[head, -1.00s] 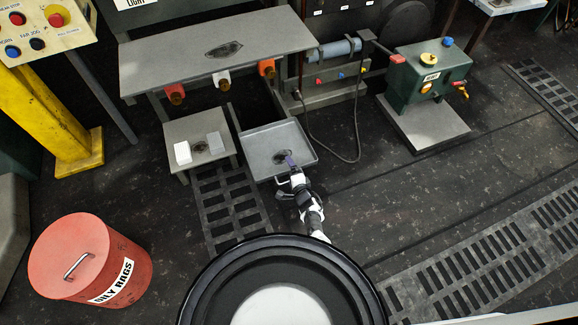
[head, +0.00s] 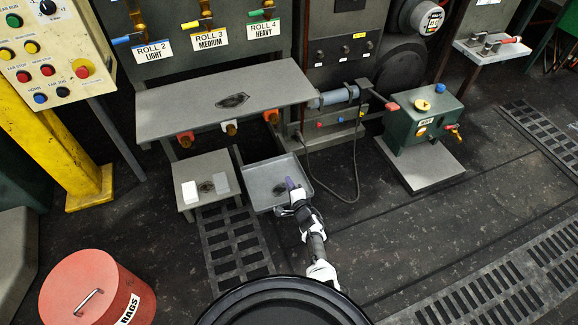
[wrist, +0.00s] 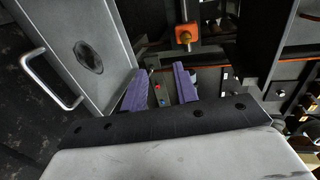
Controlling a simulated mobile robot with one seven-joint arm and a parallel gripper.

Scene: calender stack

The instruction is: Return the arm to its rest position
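My gripper (head: 292,188) is over the grey tray (head: 262,201) in the head view, with my arm reaching up to it from the bottom of the picture. In the wrist view its two purple fingers (wrist: 160,88) stand apart, with nothing seen between them. The tray also shows at the left of the wrist view (wrist: 110,47), with its wire handle and a dark oval mark on its floor.
A grey bench (head: 180,105) stands behind. A green pump box (head: 425,125) is to the right; a red rag bin (head: 75,285) is front left. Open floor lies to the right.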

